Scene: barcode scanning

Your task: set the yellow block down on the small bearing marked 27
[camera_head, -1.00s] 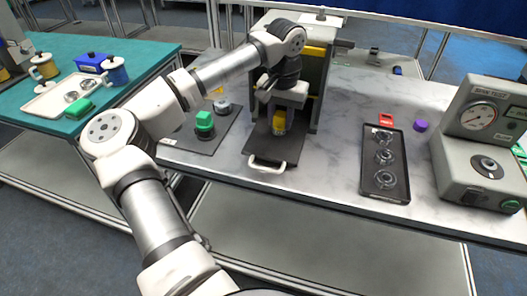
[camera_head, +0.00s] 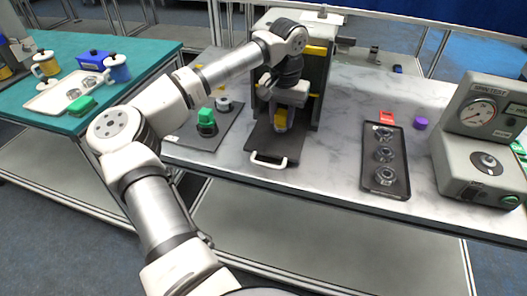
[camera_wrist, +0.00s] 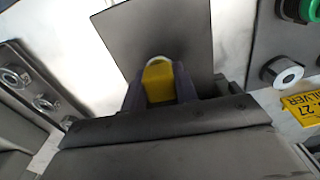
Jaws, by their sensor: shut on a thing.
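My gripper (camera_head: 282,122) is shut on the yellow block (camera_head: 281,118). In the wrist view the block (camera_wrist: 158,82) sits between the two dark fingers, over a dark plate. In the wrist view a small grey bearing (camera_wrist: 282,72) lies at the right, beside a yellow label (camera_wrist: 312,108) reading 27. The head view shows the bearing (camera_head: 222,104) on the dark mat left of my gripper, well apart from the block. The block's underside is hidden.
The dark plate (camera_head: 268,146) with a white handle lies below my gripper, before an open grey housing (camera_head: 319,95). A tray (camera_head: 385,188) of several bearings and a gauge machine (camera_head: 480,150) stand right.

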